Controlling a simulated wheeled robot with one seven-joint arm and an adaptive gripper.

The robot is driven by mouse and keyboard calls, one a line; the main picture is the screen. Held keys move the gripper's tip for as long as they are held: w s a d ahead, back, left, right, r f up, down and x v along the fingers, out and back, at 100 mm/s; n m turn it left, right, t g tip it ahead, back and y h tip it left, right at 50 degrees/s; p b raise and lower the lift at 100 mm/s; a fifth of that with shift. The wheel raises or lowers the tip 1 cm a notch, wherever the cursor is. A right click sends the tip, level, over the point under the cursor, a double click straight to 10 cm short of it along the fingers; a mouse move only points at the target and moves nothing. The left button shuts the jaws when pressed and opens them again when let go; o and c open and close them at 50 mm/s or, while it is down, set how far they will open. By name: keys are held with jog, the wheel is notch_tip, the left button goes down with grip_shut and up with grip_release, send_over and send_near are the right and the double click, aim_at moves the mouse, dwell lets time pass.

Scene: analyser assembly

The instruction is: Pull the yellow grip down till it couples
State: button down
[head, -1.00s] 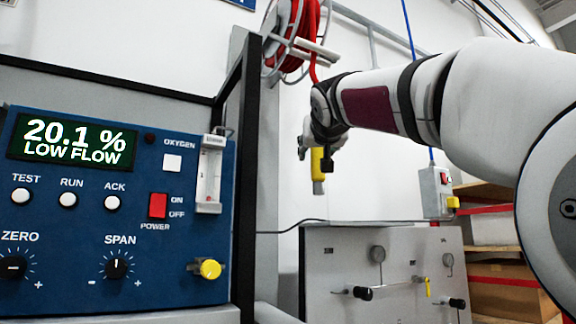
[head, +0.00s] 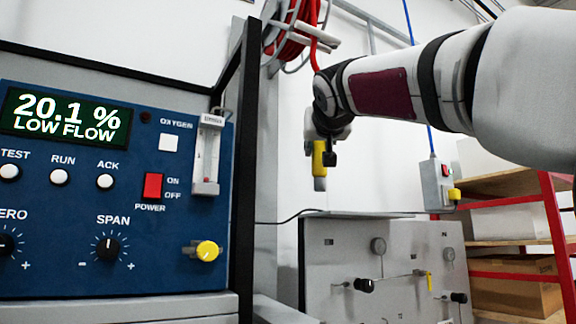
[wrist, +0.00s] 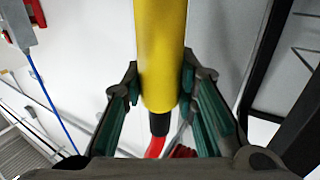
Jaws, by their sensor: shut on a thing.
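The yellow grip (head: 319,157) hangs upright in the head view, with a grey metal end (head: 320,183) at its bottom. My gripper (head: 329,150) is around its upper part. In the wrist view my gripper (wrist: 162,95) has its green-lined fingers on either side of the yellow grip (wrist: 160,45), shut on it. A red hose (wrist: 155,147) runs from a dark collar at the grip's end. In the head view the red hose (head: 313,52) comes down from a reel (head: 290,35) behind my arm. What the grip couples to cannot be made out.
A blue analyser panel (head: 150,230) reading "20.1 % LOW FLOW" fills the left, with a dark frame post (head: 246,170) beside it. A grey panel with knobs (head: 400,260) stands below the grip. A switch box (head: 437,185) and red shelving (head: 550,230) are at the right.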

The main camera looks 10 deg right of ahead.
notch_tip(320, 180, down, 28)
jog(key=b, duration=2.8)
jog(key=shift+w+f, duration=0.1)
jog(key=shift+f, duration=0.05)
jog(key=c, duration=1.2)
grip_release()
jog(key=shift+c, duration=0.2)
jog(key=shift+s+r, duration=0.2)
jog(key=s+a, duration=0.2)
jog(key=s, duration=0.9)
jog(key=shift+s, duration=0.3)
